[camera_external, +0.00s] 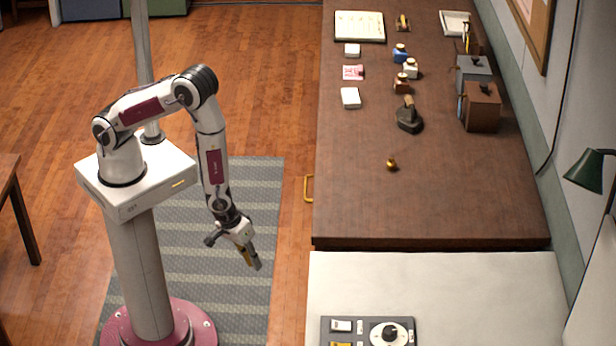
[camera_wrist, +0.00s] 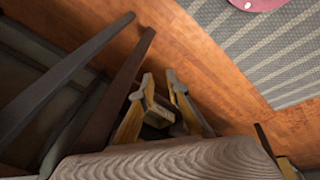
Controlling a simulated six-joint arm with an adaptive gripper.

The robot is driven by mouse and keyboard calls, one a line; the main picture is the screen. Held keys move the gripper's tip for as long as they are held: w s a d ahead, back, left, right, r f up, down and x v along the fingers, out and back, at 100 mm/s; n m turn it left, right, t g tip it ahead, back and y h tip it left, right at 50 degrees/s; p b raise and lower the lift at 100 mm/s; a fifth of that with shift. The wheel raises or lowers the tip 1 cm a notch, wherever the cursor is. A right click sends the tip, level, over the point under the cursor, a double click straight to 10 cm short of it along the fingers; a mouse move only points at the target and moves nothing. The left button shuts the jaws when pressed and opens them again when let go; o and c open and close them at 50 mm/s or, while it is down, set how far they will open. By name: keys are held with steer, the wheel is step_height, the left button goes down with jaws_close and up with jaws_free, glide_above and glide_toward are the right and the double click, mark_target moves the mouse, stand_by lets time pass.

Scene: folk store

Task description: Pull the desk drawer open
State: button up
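The wooden desk (camera_external: 450,190) fills the right of the external view. The drawer's brass handle (camera_external: 308,188) sticks out from its left side; the drawer front is hidden below the desk top. My gripper (camera_external: 256,263) points down in front of that side, to the left of and nearer the camera than the handle, apart from it. In the wrist view, my two yellowish fingers (camera_wrist: 160,82) have a gap between their tips, with no clearly held object. A wood-grained surface in the foreground hides their lower parts.
A clothes iron (camera_external: 409,118), a small brass piece (camera_external: 392,165), bottles and boxes stand on the desk. A white counter (camera_external: 450,290) with a control panel (camera_external: 368,332) adjoins its near end. A striped rug (camera_external: 235,230) and bare floor lie left of the desk.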

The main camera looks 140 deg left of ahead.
steer(key=s+a+f+n+y, duration=0.3)
steer(key=a+f+n, duration=0.15)
steer(key=a, duration=0.25)
steer(key=n+g+y, duration=0.2)
steer(key=n+y, duration=0.9)
glide_toward(306, 187)
steer(key=a, duration=0.2)
steer(key=shift+a+f, duration=0.1)
steer(key=shift+f, duration=0.1)
steer(key=shift+a, duration=0.15)
steer(key=shift+h, duration=0.3)
steer(key=shift+a+f, duration=0.2)
steer(key=shift+a, duration=1.05)
steer(key=shift+a+f, duration=0.2)
steer(key=shift+a, duration=1.05)
steer(key=shift+a+f, duration=0.2)
steer(key=shift+a, duration=1)
